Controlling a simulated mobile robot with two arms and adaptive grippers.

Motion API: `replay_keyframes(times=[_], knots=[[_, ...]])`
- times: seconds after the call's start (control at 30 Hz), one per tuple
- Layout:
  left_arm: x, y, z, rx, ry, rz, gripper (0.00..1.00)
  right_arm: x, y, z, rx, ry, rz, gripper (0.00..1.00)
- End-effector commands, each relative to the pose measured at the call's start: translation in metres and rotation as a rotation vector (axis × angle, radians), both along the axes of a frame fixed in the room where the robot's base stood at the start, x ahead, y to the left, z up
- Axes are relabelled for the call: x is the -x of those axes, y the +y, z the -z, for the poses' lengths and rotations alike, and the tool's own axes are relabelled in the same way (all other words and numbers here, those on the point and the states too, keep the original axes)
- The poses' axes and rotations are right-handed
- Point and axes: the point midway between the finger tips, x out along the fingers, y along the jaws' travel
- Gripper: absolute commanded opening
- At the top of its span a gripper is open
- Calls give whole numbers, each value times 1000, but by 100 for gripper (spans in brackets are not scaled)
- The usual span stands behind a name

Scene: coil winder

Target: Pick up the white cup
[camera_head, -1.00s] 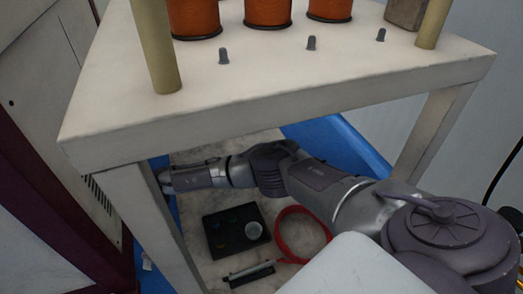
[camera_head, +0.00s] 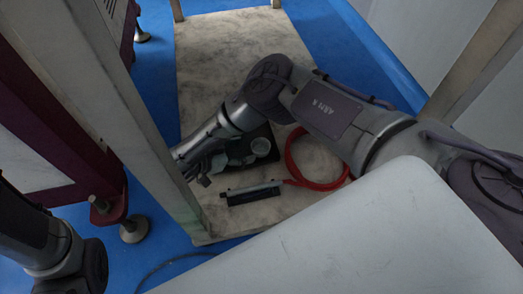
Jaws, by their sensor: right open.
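A red cable coil (camera_head: 304,181) lies right of the tray. A black bar-shaped tool (camera_head: 252,193) lies in front. A pale table leg (camera_head: 135,130) stands close on the left. The marbled board (camera_head: 225,50) is clear at the back.

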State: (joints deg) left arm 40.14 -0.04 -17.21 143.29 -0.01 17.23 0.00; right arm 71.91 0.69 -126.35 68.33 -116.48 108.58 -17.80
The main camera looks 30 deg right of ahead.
Motion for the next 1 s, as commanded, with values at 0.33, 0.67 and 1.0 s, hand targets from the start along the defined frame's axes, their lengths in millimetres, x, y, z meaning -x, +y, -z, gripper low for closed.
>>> replay_keyframes(times=[0.33, 0.67, 1.0], knots=[[0, 0, 28, -1, 0, 0, 0, -3, -27, 20, -2, 0, 2, 66], [0, 0, 52, -2, 0, -1, 0, -6, -57, 31, -2, 0, 1, 66], [0, 0, 50, -1, 1, -1, 0, -6, -57, 29, -2, 1, 1, 46]])
